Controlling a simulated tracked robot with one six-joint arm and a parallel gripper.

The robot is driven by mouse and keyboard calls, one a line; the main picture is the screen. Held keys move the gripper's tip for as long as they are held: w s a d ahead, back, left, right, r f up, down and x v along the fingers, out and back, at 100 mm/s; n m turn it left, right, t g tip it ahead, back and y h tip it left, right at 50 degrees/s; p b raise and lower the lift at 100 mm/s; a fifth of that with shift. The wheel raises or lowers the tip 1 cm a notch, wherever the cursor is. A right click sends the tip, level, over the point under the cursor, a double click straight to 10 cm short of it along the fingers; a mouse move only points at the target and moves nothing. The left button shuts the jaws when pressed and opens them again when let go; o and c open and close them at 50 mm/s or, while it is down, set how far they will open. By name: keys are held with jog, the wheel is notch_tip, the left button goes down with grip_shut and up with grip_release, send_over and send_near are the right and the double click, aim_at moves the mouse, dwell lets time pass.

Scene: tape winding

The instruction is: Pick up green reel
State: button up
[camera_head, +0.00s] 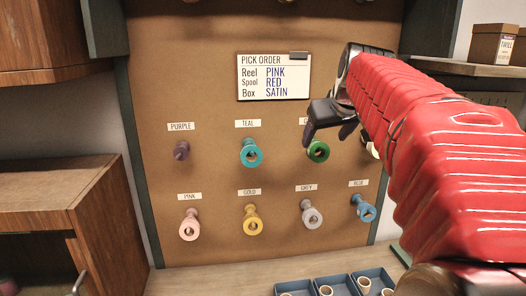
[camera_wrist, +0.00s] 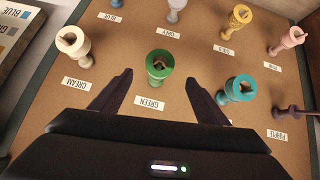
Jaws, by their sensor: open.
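The green reel (camera_head: 318,151) sits on a peg of the brown pegboard, in the upper row. It also shows in the wrist view (camera_wrist: 159,65), just beyond the fingertips and between them, above its GREEN label. My gripper (camera_head: 330,128) is open and empty in front of the board, near the green reel. In the wrist view the two dark fingers (camera_wrist: 160,85) are spread apart and apart from the reel. Part of the reel's label is hidden behind my gripper in the head view.
The teal reel (camera_head: 251,154) hangs left of the green one, and the cream reel (camera_wrist: 72,41) is on its other side. Several other reels hang in the row below. A PICK ORDER card (camera_head: 274,76) is above. Blue bins (camera_head: 334,284) stand on the counter.

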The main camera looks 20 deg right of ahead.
aim_at(320, 147)
jog(key=shift+x, duration=2.35)
jog(key=shift+x, duration=2.6)
jog(key=shift+s+d, duration=0.1)
jog(key=shift+c, duration=0.5)
jog(key=c, duration=1)
jog(key=shift+r, duration=0.1)
